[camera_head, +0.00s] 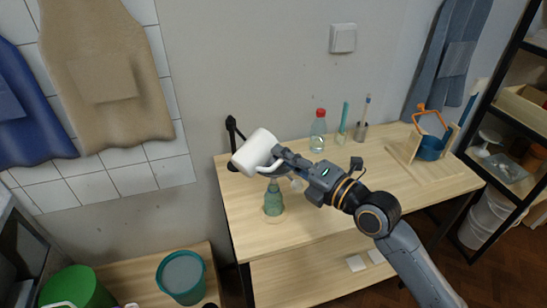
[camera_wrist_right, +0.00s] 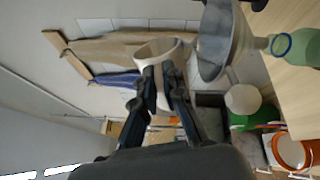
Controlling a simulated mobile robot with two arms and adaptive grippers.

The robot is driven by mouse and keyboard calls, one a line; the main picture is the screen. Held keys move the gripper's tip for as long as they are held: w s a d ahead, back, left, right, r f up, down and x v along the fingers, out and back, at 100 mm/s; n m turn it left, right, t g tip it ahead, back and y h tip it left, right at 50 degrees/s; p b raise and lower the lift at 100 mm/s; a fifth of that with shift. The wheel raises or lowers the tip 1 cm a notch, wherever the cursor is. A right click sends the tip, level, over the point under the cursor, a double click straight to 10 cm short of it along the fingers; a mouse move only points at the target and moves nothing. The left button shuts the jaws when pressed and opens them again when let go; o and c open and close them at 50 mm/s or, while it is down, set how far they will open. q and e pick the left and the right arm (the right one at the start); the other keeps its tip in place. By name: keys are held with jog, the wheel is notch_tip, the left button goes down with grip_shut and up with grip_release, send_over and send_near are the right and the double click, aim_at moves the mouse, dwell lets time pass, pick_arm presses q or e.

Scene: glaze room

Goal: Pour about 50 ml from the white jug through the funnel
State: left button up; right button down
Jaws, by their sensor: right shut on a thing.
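The white jug (camera_head: 255,150) is tilted well over above the left part of the table. My right gripper (camera_head: 281,160) is shut on its handle side; the jug also shows at the fingertips in the right wrist view (camera_wrist_right: 158,46). A green bottle (camera_head: 273,200) stands upright on a round wooden coaster below the jug. A grey metal funnel (camera_wrist_right: 214,42) shows beside the jug in the right wrist view, with the bottle (camera_wrist_right: 298,46) beyond it. In the head view the jug and gripper mostly hide the funnel. I cannot see liquid flowing. My left gripper is not in view.
A black stand (camera_head: 231,132) rises behind the jug. A red-capped bottle (camera_head: 318,130) and slim vessels stand at the table's back. A wooden rack with a blue pot (camera_head: 431,148) is at the right. The table's front middle (camera_head: 300,228) is clear.

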jog(key=shift+w+d+f, duration=0.1)
jog(key=shift+w+d, duration=0.05)
jog(key=shift+w, duration=0.1)
jog(key=shift+s, duration=0.25)
dwell(0.4)
jog(key=shift+w+d+m, duration=0.1)
jog(key=shift+w+m, duration=0.1)
jog(key=shift+m, duration=0.2)
jog(key=shift+s+r+m, duration=0.15)
jog(key=shift+r+m, duration=0.05)
jog(key=shift+m, duration=0.4)
dwell(1.6)
jog(key=shift+s+f+m, duration=0.1)
jog(key=shift+f+m, duration=0.15)
jog(key=shift+m, duration=0.05)
dwell(0.5)
